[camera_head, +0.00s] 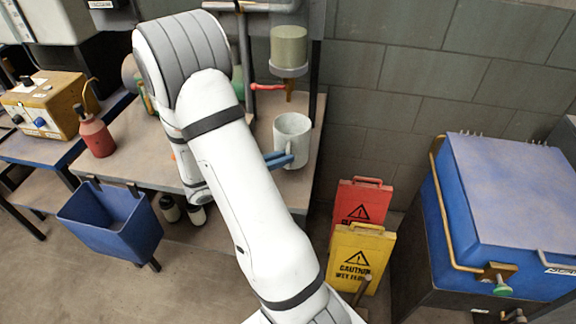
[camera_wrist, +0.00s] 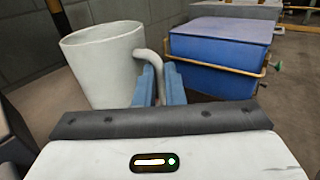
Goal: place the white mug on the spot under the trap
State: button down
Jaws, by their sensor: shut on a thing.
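The white mug (camera_head: 294,133) is upright over the right end of the bench, below the trap (camera_head: 289,48) in the head view. I cannot tell whether its base touches the bench. My gripper (camera_head: 279,160) has blue fingers at the mug's left side. In the wrist view, the mug (camera_wrist: 98,66) fills the left and its handle (camera_wrist: 154,60) runs between the fingers of my gripper (camera_wrist: 160,80), which is shut on it. The trap has a cloudy bowl with a brass outlet below. No marked spot shows; the mug and my arm may cover it.
A red valve lever (camera_head: 266,87) sticks out left of the trap's outlet. A block wall (camera_head: 400,75) stands close behind. Red (camera_head: 362,200) and yellow (camera_head: 359,257) caution signs stand right of the bench, with a large blue box (camera_head: 505,215) farther right. A red bottle (camera_head: 97,136) stands left.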

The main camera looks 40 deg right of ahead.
aim_at(289, 140)
jog(key=d+r+t, duration=0.1)
jog(key=w+d+n+t, duration=0.1)
jog(key=d+r+n+t, duration=0.1)
jog(key=shift+w+d+r+t+h, duration=0.3)
jog(key=shift+w+d+r+t, duration=0.05)
jog(key=shift+t, duration=0.05)
notch_tip(289, 140, up, 3)
jog(key=d+n+t+p, duration=0.2)
jog(key=p, duration=0.1)
jog(key=f, duration=0.1)
jog(key=w+f, duration=0.1)
jog(key=f, duration=0.2)
jog(key=shift+w+f, duration=0.2)
jog(key=shift+w, duration=0.15)
jog(key=shift+s+f+b, duration=0.1)
jog(key=shift+f+b, duration=0.2)
jog(key=shift+f, duration=2.3)
jog(key=shift+f, duration=0.2)
jog(key=c, duration=1.5)
grip_release()
jog(key=shift+r, duration=0.15)
